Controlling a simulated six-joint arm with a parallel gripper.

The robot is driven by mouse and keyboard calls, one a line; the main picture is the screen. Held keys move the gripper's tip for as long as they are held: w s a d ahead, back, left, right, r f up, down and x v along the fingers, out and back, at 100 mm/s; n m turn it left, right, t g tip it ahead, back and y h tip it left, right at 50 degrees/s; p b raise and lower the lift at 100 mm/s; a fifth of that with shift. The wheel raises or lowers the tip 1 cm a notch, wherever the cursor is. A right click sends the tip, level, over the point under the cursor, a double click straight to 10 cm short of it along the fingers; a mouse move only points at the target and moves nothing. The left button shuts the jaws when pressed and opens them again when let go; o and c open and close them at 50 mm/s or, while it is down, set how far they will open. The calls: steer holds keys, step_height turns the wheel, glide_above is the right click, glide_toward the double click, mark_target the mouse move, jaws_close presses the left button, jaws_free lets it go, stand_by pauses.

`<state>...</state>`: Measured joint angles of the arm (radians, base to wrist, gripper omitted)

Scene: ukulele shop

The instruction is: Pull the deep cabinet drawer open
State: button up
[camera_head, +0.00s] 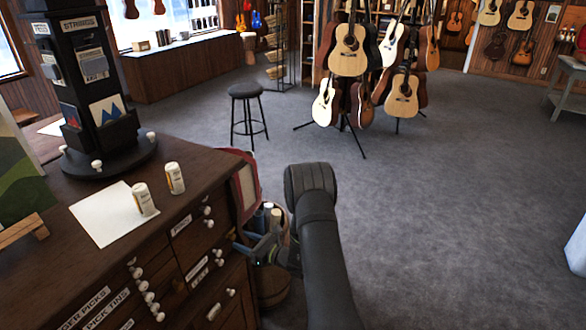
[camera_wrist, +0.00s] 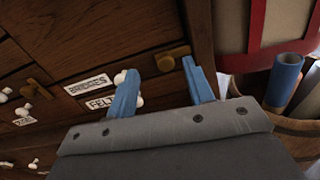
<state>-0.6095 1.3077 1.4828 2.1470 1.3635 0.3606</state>
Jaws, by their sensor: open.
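The dark wooden cabinet (camera_head: 192,262) stands at the left in the head view, with several labelled drawer fronts and white knobs. A taller front (camera_head: 228,300) is low on its right part; its drawer looks shut. In the wrist view the cabinet face (camera_wrist: 70,35) shows labels BRIDGES and FELT and a brass-coloured handle (camera_wrist: 172,58). Contact with the handle cannot be told. In the head view my gripper (camera_head: 246,243) is by the cabinet's right edge, partly hidden.
A basket with rolled tubes (camera_head: 272,285) stands right of the cabinet, close to my gripper. A red-edged case (camera_head: 246,178) is behind it. A stool (camera_head: 247,92) and guitars stand farther off; grey floor is clear.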

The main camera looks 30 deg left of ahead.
steer(key=s+d+r, duration=0.2)
steer(key=d+r, duration=0.4)
glide_toward(212, 225)
steer(key=shift+n, duration=0.4)
steer(key=a, duration=0.9)
jaws_close()
